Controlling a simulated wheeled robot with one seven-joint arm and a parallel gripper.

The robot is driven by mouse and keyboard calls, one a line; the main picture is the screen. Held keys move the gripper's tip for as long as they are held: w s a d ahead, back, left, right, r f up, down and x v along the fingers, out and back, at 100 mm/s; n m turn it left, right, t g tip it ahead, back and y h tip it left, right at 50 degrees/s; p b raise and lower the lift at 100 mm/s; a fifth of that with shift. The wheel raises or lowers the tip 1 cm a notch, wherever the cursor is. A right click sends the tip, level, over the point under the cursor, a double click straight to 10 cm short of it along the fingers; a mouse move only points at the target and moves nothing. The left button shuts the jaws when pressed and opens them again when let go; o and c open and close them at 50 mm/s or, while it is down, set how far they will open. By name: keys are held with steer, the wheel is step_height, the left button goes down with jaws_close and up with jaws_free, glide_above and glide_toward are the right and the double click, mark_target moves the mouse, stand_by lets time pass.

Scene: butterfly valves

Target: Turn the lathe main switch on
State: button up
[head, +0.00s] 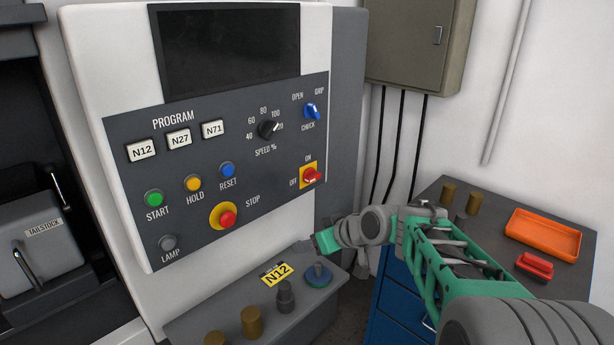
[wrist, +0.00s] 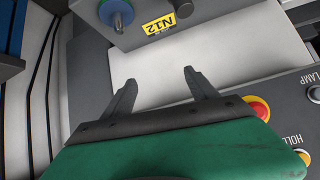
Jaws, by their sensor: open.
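The red main switch (head: 312,175) sits on a yellow plate at the lower right of the lathe's control panel (head: 135,190) in the head view. ON is printed above it and OFF to its left. Its red handle lies roughly sideways, toward OFF. My gripper (wrist: 158,78) is open and empty in the wrist view, fingers apart over a pale surface. In the head view its green end (head: 327,240) is below the switch, apart from it; the fingers are hard to make out there. The switch does not show in the wrist view.
The red stop button (head: 228,219) and blue chuck knob (head: 312,111) are on the same panel. Below it, a grey ledge (head: 210,318) holds an N12 tag (head: 276,274), a blue-based part (head: 318,276) and cylinders. A workbench with an orange tray (head: 543,235) stands right.

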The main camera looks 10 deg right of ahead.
steer(key=w+d+r+t+y, duration=0.2)
steer(key=w+d+r, duration=0.1)
steer(key=w, duration=0.4)
steer(key=n+t+y+p, duration=0.1)
steer(key=n+t+y, duration=0.1)
steer(key=t+y, duration=0.15)
glide_toward(316, 177)
steer(key=x, duration=0.2)
steer(key=shift+t, duration=0.35)
steer(key=p+x, duration=0.1)
steer(key=x, duration=0.2)
steer(key=p+x, duration=0.1)
steer(key=x, duration=0.3)
steer(key=shift+w+a+f+p, duration=0.1)
steer(key=shift+a+f+p, duration=0.1)
steer(key=shift+f+p, duration=0.1)
steer(key=shift+c, duration=0.6)
steer(key=c, duration=1.2)
steer(key=shift+c, duration=0.2)
